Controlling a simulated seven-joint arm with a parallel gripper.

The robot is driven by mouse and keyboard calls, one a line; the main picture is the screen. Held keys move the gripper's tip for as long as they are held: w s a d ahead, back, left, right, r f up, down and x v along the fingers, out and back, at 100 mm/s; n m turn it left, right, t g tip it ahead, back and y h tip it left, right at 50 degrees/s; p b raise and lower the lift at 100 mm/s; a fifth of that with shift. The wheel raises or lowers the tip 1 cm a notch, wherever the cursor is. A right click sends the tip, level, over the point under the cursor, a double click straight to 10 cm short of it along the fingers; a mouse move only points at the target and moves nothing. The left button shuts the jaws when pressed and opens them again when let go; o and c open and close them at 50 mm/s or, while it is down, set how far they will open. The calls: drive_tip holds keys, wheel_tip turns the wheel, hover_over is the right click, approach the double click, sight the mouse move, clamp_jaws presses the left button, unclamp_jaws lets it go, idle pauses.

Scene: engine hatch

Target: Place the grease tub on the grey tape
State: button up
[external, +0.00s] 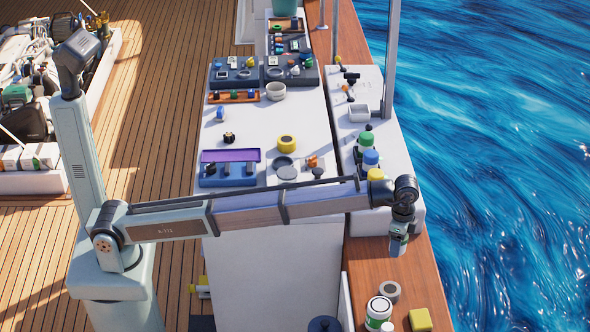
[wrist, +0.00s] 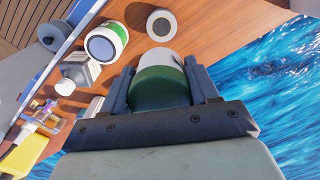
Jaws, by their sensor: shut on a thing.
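My gripper (external: 397,246) is shut on a green and off-white cylinder, which I take to be the grease tub (wrist: 161,88). In the wrist view it sits between both fingers, with its pale end pointing away from my wrist. The grey tape (external: 383,294) is a ring lying flat on the wooden ledge; it also shows in the wrist view (wrist: 150,24), beyond the held tub. In the external view my gripper is above the ledge, farther back than the tape. The tape's top looks bare.
A white jar with a green band (external: 378,313) stands close beside the tape, and a yellow block (external: 420,319) lies near it. The wooden ledge (external: 425,275) ends at the water on the right. Several bottles and small parts crowd the white counter behind.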

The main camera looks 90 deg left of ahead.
sight(390, 289)
wheel_tip(390, 289, down, 18)
drive_tip(key=shift+r, duration=0.2)
idle(0.5)
drive_tip(key=shift+f, duration=0.1)
drive_tip(key=o, duration=1.1)
wheel_tip(390, 289, up, 12)
drive_tip(key=shift+a, duration=0.1)
